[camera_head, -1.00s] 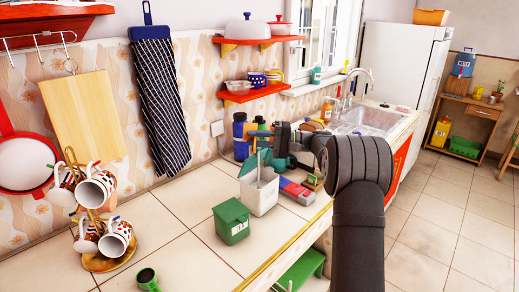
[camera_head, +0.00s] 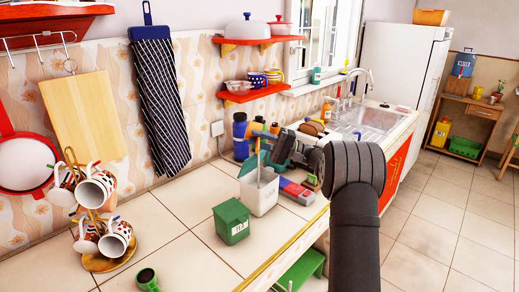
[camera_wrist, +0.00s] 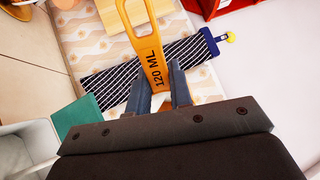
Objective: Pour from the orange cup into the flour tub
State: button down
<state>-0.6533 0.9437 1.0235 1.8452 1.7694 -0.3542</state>
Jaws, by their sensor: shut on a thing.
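An orange cup (camera_wrist: 143,40), marked 120 ML on its handle, is gripped by its handle in my gripper (camera_wrist: 160,88) in the wrist view. Its bowl is not clear to me in either view. In the head view my gripper (camera_head: 277,153) is at the rear right of an open white tub (camera_head: 262,200), which I take for the flour tub. Its teal lid (camera_head: 250,163) stands raised at the back. A thin pale upright streak shows in the tub's mouth; I cannot tell what it is. The tub also shows in the wrist view (camera_wrist: 25,148).
A closed green tub (camera_head: 232,224) stands in front of the white tub. Blue bottles (camera_head: 240,138) stand behind, and red and blue boxes (camera_head: 296,191) lie at right. A mug tree (camera_head: 104,262) is at left. The counter between is clear.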

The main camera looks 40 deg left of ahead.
jog(key=shift+w+d+g+y, duration=0.1)
jog(key=shift+w+g+y, duration=0.05)
jog(key=shift+g+y, duration=0.25)
jog(key=shift+d+f+g+y, duration=0.1)
jog(key=shift+g+y, duration=0.2)
jog(key=shift+y, duration=0.1)
jog(key=shift+w+d, duration=0.1)
jog(key=shift+w, duration=0.05)
dwell(0.4)
jog(key=shift+s+r+t+h, duration=0.2)
jog(key=shift+r+t+h, duration=0.1)
jog(key=shift+t+h, duration=0.15)
jog(key=shift+s+a+f+t+h, duration=0.1)
jog(key=shift+a+f+t+h, duration=0.05)
jog(key=shift+a+t+h, duration=0.25)
jog(key=shift+d, duration=0.1)
